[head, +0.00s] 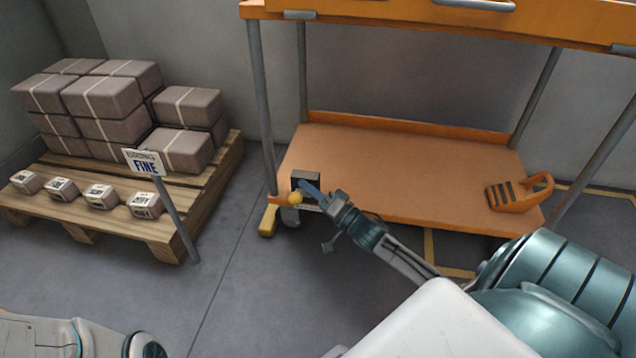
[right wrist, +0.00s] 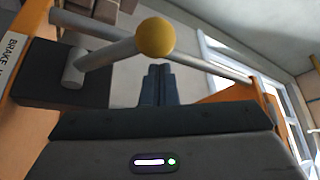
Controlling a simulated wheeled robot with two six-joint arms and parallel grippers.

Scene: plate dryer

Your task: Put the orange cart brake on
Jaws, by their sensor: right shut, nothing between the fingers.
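The orange cart (head: 400,175) stands against the wall, with a lower deck and an upper shelf on grey posts. At its near left corner is a dark brake box (head: 305,180) with a lever ending in a yellow knob (head: 295,198). In the right wrist view the grey lever runs out sideways from the box (right wrist: 40,75) to the yellow knob (right wrist: 155,38), beside a label reading "BRAKE". My right gripper (head: 309,188) is shut and empty, close by the knob; its fingertips (right wrist: 157,70) appear just below the knob. Contact cannot be told. My left gripper is out of view.
An orange block with a handle (head: 518,195) sits on the deck's right end. A wooden pallet (head: 165,235) with wrapped boxes (head: 105,100) stands at left, with a sign (head: 144,162) on a post. Floor between pallet and cart is clear.

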